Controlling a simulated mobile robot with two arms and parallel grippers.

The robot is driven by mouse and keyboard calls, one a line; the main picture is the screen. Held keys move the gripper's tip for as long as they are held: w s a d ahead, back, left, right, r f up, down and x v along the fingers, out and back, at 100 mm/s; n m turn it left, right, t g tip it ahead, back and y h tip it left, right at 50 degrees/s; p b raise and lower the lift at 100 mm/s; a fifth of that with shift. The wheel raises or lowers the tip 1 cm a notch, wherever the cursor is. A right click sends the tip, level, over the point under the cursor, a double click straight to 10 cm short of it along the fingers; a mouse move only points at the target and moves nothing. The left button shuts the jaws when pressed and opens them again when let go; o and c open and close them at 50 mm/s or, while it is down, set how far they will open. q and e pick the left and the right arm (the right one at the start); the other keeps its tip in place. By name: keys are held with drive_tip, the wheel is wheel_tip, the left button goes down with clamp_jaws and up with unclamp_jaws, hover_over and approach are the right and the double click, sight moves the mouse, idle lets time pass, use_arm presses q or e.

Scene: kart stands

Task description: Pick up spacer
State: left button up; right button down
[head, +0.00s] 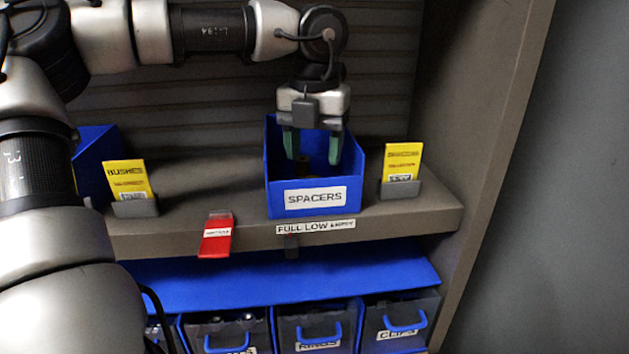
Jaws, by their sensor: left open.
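A small brownish spacer (304,163) shows inside the blue bin labelled SPACERS (315,213) on the shelf, partly hidden by the bin's front wall. My left gripper (313,158) points down into this bin, its green-tipped fingers apart and below the rim. The spacer appears near the left finger, between the fingers in the picture. I cannot tell whether they touch. My right gripper is not in view.
Yellow cards stand in grey holders left (130,183) and right (401,170) of the bin. A red tag (216,236) hangs at the shelf edge (170,245). Another blue bin (92,160) is partly hidden by my arm. Handled drawers (402,322) sit below.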

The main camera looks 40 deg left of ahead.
use_arm(q)
drive_tip(key=f+p, duration=0.1)
drive_tip(key=f, duration=0.1)
drive_tip(key=f+p, duration=0.1)
drive_tip(key=f, duration=0.2)
drive_tip(key=shift+w+a+f, duration=0.15)
drive_tip(key=shift+w+f, duration=0.05)
drive_tip(key=shift+f, duration=0.35)
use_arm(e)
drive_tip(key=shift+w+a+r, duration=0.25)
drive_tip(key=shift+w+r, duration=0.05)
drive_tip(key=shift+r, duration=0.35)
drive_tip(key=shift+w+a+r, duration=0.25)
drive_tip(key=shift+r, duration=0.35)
use_arm(q)
drive_tip(key=c, duration=1)
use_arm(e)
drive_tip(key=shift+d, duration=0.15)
